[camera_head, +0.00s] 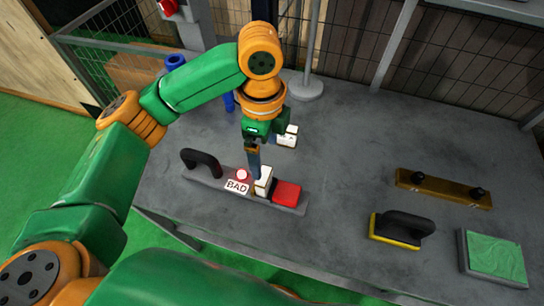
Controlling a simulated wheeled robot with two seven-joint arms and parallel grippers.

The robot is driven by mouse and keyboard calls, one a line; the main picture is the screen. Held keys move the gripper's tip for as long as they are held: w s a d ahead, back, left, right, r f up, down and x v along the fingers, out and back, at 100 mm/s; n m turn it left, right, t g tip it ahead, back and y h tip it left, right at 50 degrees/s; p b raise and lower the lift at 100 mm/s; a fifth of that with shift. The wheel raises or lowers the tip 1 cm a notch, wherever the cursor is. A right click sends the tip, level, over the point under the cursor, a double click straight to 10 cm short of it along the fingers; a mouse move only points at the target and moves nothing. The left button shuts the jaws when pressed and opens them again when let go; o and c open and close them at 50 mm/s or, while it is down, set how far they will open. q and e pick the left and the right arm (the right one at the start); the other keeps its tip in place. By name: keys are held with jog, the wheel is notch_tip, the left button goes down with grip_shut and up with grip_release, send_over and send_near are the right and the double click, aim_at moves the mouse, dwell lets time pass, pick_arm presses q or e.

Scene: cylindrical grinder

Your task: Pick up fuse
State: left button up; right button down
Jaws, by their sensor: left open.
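A grey tester plate (213,186) lies on the table with a black handle, a lit red lamp (242,174) and a "BAD" label (237,187). A white block (264,181), which looks like the fuse, sits on it between the label and a red block (286,192). My left gripper (257,166) points down just above or at the white block and is open. Whether its fingers touch the block cannot be told. A second white piece (288,136) shows right beside the gripper; what it is stays unclear. My right gripper is not in view.
On the grey table (335,145), a brown bar with black knobs (443,188), a yellow-edged block with black handle (401,228) and a green-topped pad (494,257) lie at the right. Blue cylinders (175,62) and a mesh fence (353,45) stand behind. The table's middle is clear.

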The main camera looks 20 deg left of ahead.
aim_at(263, 175)
pick_arm(q)
jog(key=f, duration=0.2)
jog(key=s+f, duration=0.1)
jog(key=f, duration=0.1)
jog(key=s+f+p, duration=0.1)
jog(key=f, duration=0.1)
jog(key=shift+s, duration=0.25)
jog(key=shift+w+f, duration=0.2)
jog(key=shift+f, duration=0.05)
jog(key=shift+w, duration=0.2)
jog(key=shift+c, duration=0.2)
jog(key=shift+s+d, duration=0.1)
jog(key=shift+s, duration=0.1)
jog(key=c, duration=1.1)
jog(key=shift+w, duration=0.1)
grip_shut()
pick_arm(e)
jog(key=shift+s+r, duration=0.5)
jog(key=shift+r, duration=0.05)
